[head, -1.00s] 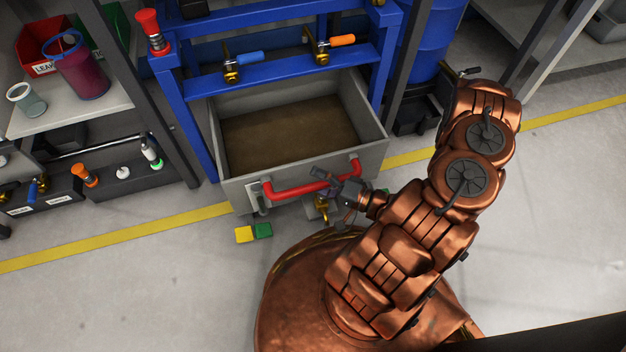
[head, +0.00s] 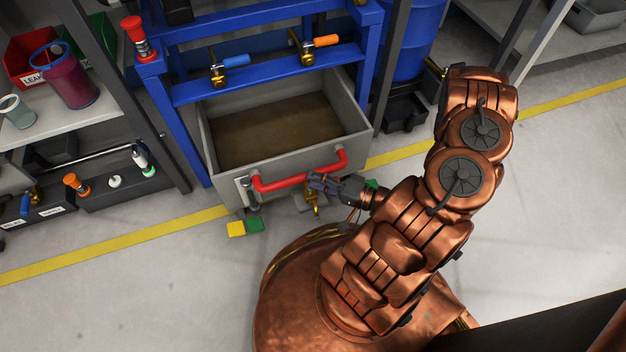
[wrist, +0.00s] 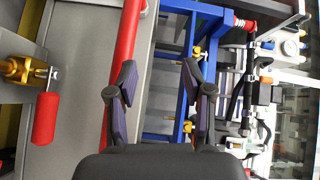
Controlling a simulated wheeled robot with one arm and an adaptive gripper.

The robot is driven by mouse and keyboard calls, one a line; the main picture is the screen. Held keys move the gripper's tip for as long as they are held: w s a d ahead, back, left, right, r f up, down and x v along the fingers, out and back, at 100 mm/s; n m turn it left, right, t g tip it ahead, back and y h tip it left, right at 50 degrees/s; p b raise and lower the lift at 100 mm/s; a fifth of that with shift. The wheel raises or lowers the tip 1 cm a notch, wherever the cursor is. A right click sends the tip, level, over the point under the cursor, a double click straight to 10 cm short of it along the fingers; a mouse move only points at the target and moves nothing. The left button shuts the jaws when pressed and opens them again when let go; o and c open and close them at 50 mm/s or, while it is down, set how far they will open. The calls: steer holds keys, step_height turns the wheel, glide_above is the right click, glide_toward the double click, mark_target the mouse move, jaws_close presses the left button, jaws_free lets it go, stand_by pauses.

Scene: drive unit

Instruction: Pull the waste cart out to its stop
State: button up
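The waste cart (head: 302,160) is a grey open-topped bin with a brown bottom, set in the blue frame (head: 280,72). Its red bar handle (head: 290,181) runs across the front. My gripper (head: 318,184) is at the right part of this handle, and the head view does not show clearly whether they touch. In the wrist view my gripper (wrist: 163,85) has its two dark fingers well apart. The red handle (wrist: 125,45) passes behind the left finger there, not clearly between the fingers.
A brass valve with a red lever (wrist: 45,118) shows left in the wrist view. Yellow (head: 236,229) and green (head: 254,224) blocks lie below the cart's front. Shelving (head: 95,110) stands left, a blue drum (head: 410,45) right. Floor in front is partly clear.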

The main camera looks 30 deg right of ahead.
steer(key=s+d+f+b, duration=0.2)
steer(key=s+d+b, duration=0.1)
steer(key=s, duration=0.3)
steer(key=shift+s+d+b, duration=0.3)
stand_by(0.6)
stand_by(0.5)
